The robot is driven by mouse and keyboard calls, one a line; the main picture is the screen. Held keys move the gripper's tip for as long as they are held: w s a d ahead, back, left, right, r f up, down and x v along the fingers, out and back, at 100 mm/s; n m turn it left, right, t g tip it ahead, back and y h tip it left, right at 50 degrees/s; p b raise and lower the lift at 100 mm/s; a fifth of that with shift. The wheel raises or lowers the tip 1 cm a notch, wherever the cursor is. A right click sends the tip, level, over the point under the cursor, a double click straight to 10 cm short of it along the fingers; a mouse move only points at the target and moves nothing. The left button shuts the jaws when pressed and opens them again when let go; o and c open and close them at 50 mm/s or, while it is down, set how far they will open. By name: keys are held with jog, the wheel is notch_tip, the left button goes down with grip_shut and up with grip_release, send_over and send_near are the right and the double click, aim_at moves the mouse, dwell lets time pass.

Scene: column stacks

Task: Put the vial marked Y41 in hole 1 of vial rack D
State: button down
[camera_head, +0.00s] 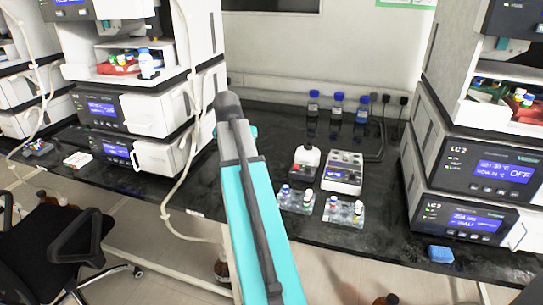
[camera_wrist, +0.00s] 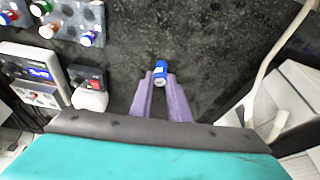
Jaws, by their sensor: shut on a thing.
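My gripper (camera_wrist: 160,82) shows in the wrist view, its two purple fingers shut on a small vial with a blue cap (camera_wrist: 161,68). The vial is held above the dark bench; its marking is too small to read. In the head view my own arm hides the gripper and the vial. Two clear vial racks stand on the bench, the left rack (camera_head: 296,208) and the right rack (camera_head: 342,221), each with several coloured-cap vials. I cannot read which is D. Racks also show at the top left of the wrist view, away from my gripper.
Tall instrument stacks flank the bench, with a blue block (camera_head: 440,254) at the right. Bare bench lies between the racks and right stack.

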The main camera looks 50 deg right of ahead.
jog(key=w+a+n+t+y, duration=0.1)
jog(key=w+a+n, duration=0.3)
jog(key=a, duration=1)
jog(key=w+a+n+t+y, duration=0.1)
jog(key=w+a+n, duration=0.3)
jog(key=a, duration=1)
jog(key=w+a+n+y, duration=0.1)
jog(key=w+a+n, duration=0.3)
jog(key=a, duration=1)
jog(key=shift+w+a+f+n+t+y, duration=0.2)
jog(key=shift+w+n+t+y, duration=0.15)
jog(key=shift+w, duration=0.35)
jog(key=shift+s, duration=0.15)
